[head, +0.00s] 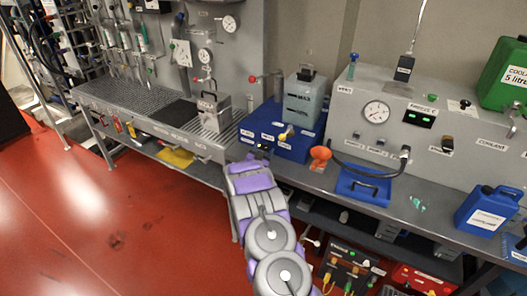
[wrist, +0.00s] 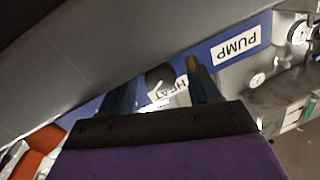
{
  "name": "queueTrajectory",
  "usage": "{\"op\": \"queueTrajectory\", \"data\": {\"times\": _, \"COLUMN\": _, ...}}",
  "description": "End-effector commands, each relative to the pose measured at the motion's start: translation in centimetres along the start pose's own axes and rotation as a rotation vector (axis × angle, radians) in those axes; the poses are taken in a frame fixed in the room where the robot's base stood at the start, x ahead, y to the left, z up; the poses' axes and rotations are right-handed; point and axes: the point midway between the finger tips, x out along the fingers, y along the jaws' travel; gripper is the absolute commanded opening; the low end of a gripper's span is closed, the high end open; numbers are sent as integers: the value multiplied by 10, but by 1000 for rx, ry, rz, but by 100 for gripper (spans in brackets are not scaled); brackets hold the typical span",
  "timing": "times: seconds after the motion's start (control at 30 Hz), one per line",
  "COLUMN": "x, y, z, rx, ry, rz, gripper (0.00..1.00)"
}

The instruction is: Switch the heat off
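In the wrist view, a blue panel face carries a white "HEAT" label (wrist: 170,93), partly covered by my gripper. A round dark knob (wrist: 159,75) sits just beside that label. My gripper (wrist: 160,80) has its two fingers apart, one on each side of the knob in the picture; I cannot tell whether they touch it. In the head view, my gripper (head: 262,147) is at the front left of the blue unit (head: 300,147). The heat knob is hidden there, and its setting cannot be read clearly.
A "PUMP" label (wrist: 236,46) is on the same blue panel, right of the knob. A grey tank (head: 303,103) stands on the blue unit. An orange funnel-like piece (head: 320,155) and blue tray (head: 363,186) lie to the right. Red floor (head: 110,210) is open at left.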

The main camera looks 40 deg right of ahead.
Motion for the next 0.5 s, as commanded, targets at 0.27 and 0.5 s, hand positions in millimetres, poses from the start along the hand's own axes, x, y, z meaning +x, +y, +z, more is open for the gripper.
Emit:
{"op": "queueTrajectory", "data": {"times": 0.27, "x": 1, "y": 1, "z": 0, "rx": 1, "ry": -1, "rz": 1, "gripper": 34}}
{"op": "queueTrajectory", "data": {"times": 0.5, "x": 1, "y": 1, "z": 0, "rx": 1, "ry": 0, "rz": 1, "gripper": 11}}
